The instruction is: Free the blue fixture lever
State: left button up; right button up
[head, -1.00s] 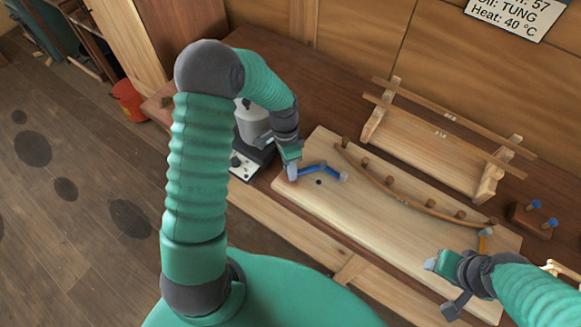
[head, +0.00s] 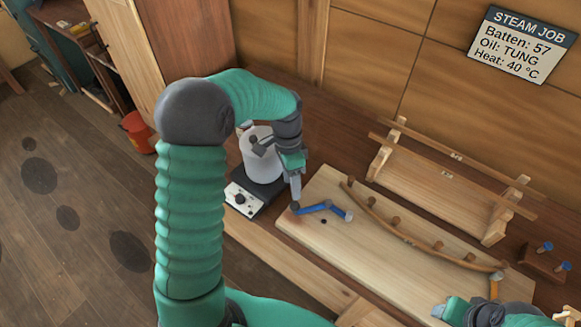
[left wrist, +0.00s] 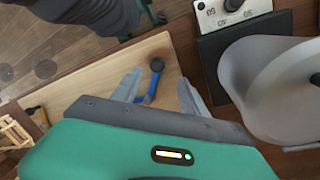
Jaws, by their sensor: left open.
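The blue fixture lever (head: 318,206) lies at the left end of the pale board (head: 385,262). It has a dark round knob at its left end and a grey tip at its right end. My left gripper (head: 296,197) points down just above the knob end. In the left wrist view the open fingers (left wrist: 158,92) stand either side of the blue lever (left wrist: 149,92), with the knob (left wrist: 157,64) beyond them; nothing is held. My right gripper (head: 443,309) is at the bottom edge, partly cut off.
A grey pot (head: 258,150) on a hotplate (head: 243,199) stands close left of my left gripper. A wooden rack (head: 440,180) stands behind.

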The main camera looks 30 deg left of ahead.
pick_arm(q)
notch_tip(320, 180, up, 7)
jog(key=a, duration=0.1)
jog(key=shift+w+a, duration=0.15)
jog(key=shift+w, duration=0.25)
jog(key=shift+f, duration=0.15)
jog(key=s+d+f+n+t+y, duration=0.1)
jog(key=s+d+f+n+t, duration=0.3)
jog(key=s+d, duration=0.6)
notch_tip(320, 180, down, 2)
jog(key=s+n, duration=0.1)
jog(key=n, duration=0.2)
jog(key=shift+s+y, duration=0.25)
jog(key=shift+y, duration=0.15)
jog(key=shift+d, duration=0.3)
jog(key=shift+a, duration=0.2)
